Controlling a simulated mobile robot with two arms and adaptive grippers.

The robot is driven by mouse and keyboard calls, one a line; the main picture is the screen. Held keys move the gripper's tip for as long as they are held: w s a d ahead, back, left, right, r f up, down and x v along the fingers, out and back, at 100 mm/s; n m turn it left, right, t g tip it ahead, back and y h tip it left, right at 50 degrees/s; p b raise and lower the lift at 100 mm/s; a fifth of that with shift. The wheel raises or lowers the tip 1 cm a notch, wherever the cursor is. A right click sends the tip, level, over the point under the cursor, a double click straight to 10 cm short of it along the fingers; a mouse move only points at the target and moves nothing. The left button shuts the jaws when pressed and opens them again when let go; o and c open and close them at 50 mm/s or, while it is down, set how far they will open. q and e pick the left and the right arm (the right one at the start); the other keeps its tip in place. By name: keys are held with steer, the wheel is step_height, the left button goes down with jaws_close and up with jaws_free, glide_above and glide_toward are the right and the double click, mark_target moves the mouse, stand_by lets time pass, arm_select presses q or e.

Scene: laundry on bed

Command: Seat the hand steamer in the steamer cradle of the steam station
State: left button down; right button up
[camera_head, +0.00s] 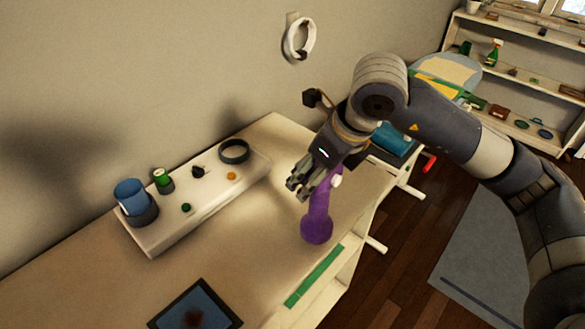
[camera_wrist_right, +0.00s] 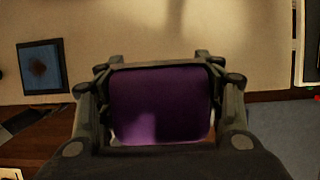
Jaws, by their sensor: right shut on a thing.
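The purple hand steamer (camera_head: 317,218) is near the front edge of the table, roughly upright with its wide round end down. I cannot tell whether that end touches the tabletop. My right gripper (camera_head: 303,184) is shut on its upper part; the purple body (camera_wrist_right: 160,105) fills the space between the fingers in the right wrist view. The steam station (camera_head: 208,200) is a long pale block to the left of the gripper. A dark open ring (camera_head: 234,142), which looks like the steamer cradle, stands empty at its far right end. My left gripper is not in view.
The station also bears a blue tank (camera_head: 130,195), a green-topped canister (camera_head: 162,180) and small knobs. A dark-framed picture (camera_head: 195,308) and a green strip (camera_head: 314,276) lie near the table's front. Bare tabletop (camera_head: 245,225) separates the steamer from the station.

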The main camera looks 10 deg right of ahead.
steer(key=s+d+n+g+h, duration=0.1)
steer(key=s+n+g, duration=0.3)
steer(key=n, duration=1)
steer(key=s+d+n+g+h+b, duration=0.1)
steer(key=s+n+g, duration=0.3)
steer(key=n, duration=1.1)
steer(key=shift+s+d+f+b, duration=0.3)
steer(key=shift+d+f, duration=0.15)
steer(key=shift+d, duration=0.45)
steer(key=shift+w+a, duration=0.1)
